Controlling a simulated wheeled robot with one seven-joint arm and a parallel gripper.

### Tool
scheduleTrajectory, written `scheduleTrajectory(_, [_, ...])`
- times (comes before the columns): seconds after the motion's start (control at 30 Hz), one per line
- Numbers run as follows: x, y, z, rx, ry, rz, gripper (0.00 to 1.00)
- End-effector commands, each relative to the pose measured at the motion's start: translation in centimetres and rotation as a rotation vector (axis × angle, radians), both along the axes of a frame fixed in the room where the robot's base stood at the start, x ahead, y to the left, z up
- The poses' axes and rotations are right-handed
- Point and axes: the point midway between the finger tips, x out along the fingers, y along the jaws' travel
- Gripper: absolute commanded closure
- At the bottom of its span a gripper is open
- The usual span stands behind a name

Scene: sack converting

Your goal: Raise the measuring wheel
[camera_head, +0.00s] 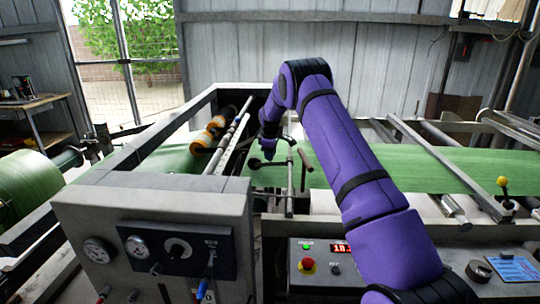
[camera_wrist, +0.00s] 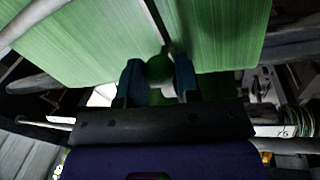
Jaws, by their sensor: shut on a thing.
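My gripper (camera_head: 268,147) is at the end of the purple arm, low over the green sheet in the middle of the machine. In the wrist view, its two bluish fingers (camera_wrist: 159,82) are on either side of a dark round knob (camera_wrist: 160,68), shut on it. A thin rod runs from the knob toward the top of that view. In the head view, a small linkage of thin bars (camera_head: 290,178) with dark ball ends stands by the gripper. I cannot clearly make out the measuring wheel; the gripper and arm may hide part of it.
The green sheet (camera_head: 400,166) runs across the machine. An orange roller (camera_head: 208,133) and pale bars lie left of the gripper. A grey gauge cabinet (camera_head: 150,225) and a panel with a red button (camera_head: 307,265) stand in front. A yellow-knobbed lever (camera_head: 503,183) is at right.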

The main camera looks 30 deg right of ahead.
Motion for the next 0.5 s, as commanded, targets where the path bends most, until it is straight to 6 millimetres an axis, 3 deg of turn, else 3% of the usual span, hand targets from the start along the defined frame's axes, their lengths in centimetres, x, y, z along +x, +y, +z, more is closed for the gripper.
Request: scheduleTrajectory(0.5, [-1.3,-2.2,2.6,0.283,-0.191,-0.009,1.00])
